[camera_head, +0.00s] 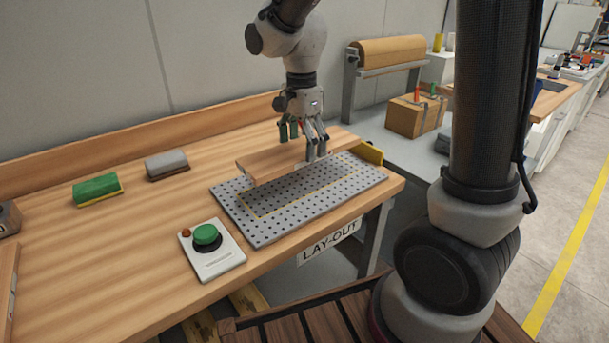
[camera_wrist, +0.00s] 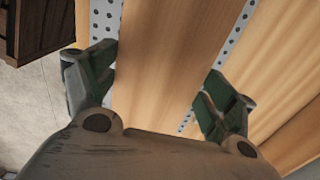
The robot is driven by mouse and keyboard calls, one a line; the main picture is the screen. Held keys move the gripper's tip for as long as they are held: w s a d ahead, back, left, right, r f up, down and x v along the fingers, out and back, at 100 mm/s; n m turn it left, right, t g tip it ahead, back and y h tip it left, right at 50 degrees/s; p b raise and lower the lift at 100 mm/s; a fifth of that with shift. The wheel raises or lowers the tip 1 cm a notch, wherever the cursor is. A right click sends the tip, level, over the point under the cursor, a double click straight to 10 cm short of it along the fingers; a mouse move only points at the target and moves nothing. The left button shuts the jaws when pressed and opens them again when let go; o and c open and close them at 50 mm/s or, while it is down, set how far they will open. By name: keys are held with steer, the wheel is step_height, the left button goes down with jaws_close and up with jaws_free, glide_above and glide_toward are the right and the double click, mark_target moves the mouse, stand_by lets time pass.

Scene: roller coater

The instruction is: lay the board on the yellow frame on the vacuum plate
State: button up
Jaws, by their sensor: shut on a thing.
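The wooden board (camera_head: 275,164) is held by my gripper (camera_head: 305,145) above the vacuum plate (camera_head: 263,226), toward its back edge. The plate is grey with rows of holes. The yellow frame (camera_head: 272,214) is a thin outline on the plate, and the board hides its back part. In the wrist view the board (camera_wrist: 165,75) lies between the two green-padded fingers of my gripper (camera_wrist: 160,85), with strips of plate showing on both sides. I cannot tell the exact gap between board and plate.
A white box with a green button (camera_head: 206,236) stands in front of the plate. A green sponge (camera_head: 97,188) and a grey block (camera_head: 167,163) lie to the left. A yellow stop (camera_head: 371,153) is at the plate's right back corner. The bench's left middle is clear.

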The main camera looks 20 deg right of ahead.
mark_target(302, 181)
step_height(302, 181, down, 8)
steer(key=shift+r, duration=0.15)
stand_by(0.3)
steer(key=o, duration=1.2)
step_height(302, 181, up, 12)
steer(key=shift+r, duration=0.1)
steer(key=s+d+r+n+t, duration=0.2)
steer(key=s+d+n, duration=0.5)
steer(key=s, duration=0.2)
steer(key=s+d+r+n+t, duration=0.2)
steer(key=s+d+r+n, duration=0.1)
steer(key=s+d+n, duration=0.4)
steer(key=s, duration=0.3)
steer(key=shift+d+r, duration=0.2)
steer(key=shift+d, duration=0.2)
